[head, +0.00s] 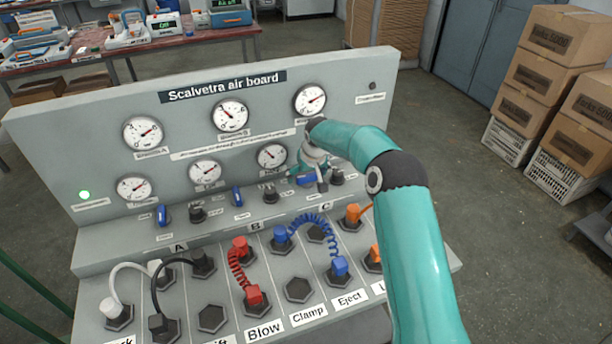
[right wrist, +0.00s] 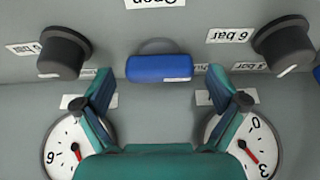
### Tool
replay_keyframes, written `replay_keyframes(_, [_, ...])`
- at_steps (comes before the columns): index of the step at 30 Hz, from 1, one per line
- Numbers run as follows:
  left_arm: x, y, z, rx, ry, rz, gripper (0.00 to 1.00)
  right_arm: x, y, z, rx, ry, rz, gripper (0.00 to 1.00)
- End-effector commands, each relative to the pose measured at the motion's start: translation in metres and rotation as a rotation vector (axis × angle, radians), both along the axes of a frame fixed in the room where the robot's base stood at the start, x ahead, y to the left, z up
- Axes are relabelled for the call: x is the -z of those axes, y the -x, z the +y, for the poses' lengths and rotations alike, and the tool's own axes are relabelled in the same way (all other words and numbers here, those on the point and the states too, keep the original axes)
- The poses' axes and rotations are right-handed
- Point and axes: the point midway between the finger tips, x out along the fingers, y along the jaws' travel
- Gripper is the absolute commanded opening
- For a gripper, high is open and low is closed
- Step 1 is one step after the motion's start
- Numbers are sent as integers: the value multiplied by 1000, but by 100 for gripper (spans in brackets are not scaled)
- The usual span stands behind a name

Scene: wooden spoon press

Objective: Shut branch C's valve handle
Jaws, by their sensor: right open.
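Branch C's valve handle (head: 306,180) is a blue bar on the grey board, below the small gauges and above the letter C. In the head view my right gripper (head: 310,170) is over it and partly hides it. In the right wrist view the handle (right wrist: 158,68) lies crosswise, with a label reading Open, upside down, above it. My right gripper (right wrist: 160,88) is open, with one teal finger on each side of the handle's ends. I see a gap between fingers and handle. My left gripper is not in view.
Black knobs (right wrist: 63,52) and (right wrist: 284,46) flank the handle, and dial gauges sit behind the fingers. Blue handles of branch A (head: 163,215) and branch B (head: 237,196) stand further left. Coloured hoses, including a blue coil (head: 318,222), plug into the lower panel.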

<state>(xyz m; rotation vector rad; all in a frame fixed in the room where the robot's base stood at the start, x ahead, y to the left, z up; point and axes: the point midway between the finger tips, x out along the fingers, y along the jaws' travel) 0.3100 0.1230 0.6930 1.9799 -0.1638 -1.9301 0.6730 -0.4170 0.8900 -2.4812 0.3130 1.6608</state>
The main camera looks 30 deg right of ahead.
Motion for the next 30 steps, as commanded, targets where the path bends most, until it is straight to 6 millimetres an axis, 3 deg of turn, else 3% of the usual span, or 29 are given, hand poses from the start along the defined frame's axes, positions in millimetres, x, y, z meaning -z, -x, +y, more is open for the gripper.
replay_keyframes(18, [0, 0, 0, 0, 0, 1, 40, -95, 36, 10, 0, 1, -3, 96])
replay_keyframes(30, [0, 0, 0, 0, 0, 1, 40, -107, 42, 11, 0, 0, 0, 96])
